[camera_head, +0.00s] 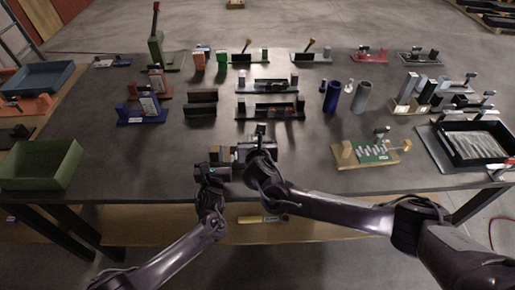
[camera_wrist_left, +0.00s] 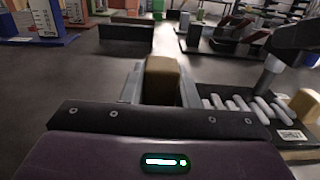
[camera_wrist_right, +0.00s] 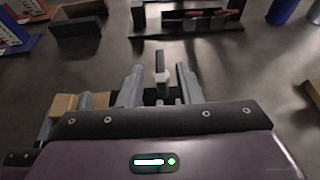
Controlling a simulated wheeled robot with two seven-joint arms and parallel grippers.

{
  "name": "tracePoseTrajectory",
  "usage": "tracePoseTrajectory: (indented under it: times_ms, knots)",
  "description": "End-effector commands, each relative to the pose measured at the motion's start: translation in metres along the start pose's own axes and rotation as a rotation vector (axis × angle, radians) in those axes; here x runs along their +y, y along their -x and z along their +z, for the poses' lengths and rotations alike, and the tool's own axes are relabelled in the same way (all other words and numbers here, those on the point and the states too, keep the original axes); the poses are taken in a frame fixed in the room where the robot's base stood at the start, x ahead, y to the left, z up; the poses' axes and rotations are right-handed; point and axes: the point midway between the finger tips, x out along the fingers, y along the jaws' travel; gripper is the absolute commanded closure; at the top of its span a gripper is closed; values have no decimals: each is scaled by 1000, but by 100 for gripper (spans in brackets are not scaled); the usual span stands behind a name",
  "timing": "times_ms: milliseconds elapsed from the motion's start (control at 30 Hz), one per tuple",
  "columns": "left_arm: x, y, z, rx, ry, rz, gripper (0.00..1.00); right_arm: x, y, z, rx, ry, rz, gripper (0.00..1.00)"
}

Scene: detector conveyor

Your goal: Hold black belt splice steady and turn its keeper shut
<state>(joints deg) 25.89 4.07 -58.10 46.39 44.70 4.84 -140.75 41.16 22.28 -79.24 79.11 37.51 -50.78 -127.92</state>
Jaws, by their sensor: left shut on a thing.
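The black belt splice (camera_wrist_left: 280,122) lies at the table's front middle, a dark base with a row of pale rollers and a white label. Its tan end block (camera_wrist_left: 162,82) sits between the fingers of my left gripper (camera_wrist_left: 161,90), which is shut on it. The block also shows in the right wrist view (camera_wrist_right: 72,104). My right gripper (camera_wrist_right: 160,84) straddles the upright keeper (camera_wrist_right: 160,68), a dark lever with a pale foot. Its fingers stand apart with gaps beside the keeper. In the head view my right gripper (camera_head: 262,137) hides much of the splice.
A green board fixture (camera_head: 375,151) stands to the right, with a black tray (camera_head: 470,148) beyond. A green bin (camera_head: 40,165) is at the left. Blue and grey cylinders (camera_head: 362,97) and several other fixtures stand behind.

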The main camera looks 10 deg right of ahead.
Motion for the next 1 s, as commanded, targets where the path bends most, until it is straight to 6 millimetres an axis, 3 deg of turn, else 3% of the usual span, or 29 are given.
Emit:
tracePoseTrajectory:
  times_ms: [200,400,600,967,1000]
  knots:
    - [-1,0,-1,2,1,-2,100,1,49,1,-1,0,4,68]
    - [-1,0,-1,2,0,-2,100,1,82,1,-2,1,2,68]
    - [-1,0,-1,2,0,-1,100,0,95,0,1,-1,0,68]
    - [0,0,-1,2,0,-1,100,0,96,0,2,0,-1,68]
    - [0,0,-1,2,0,-1,72,0,96,0,2,0,-1,68]
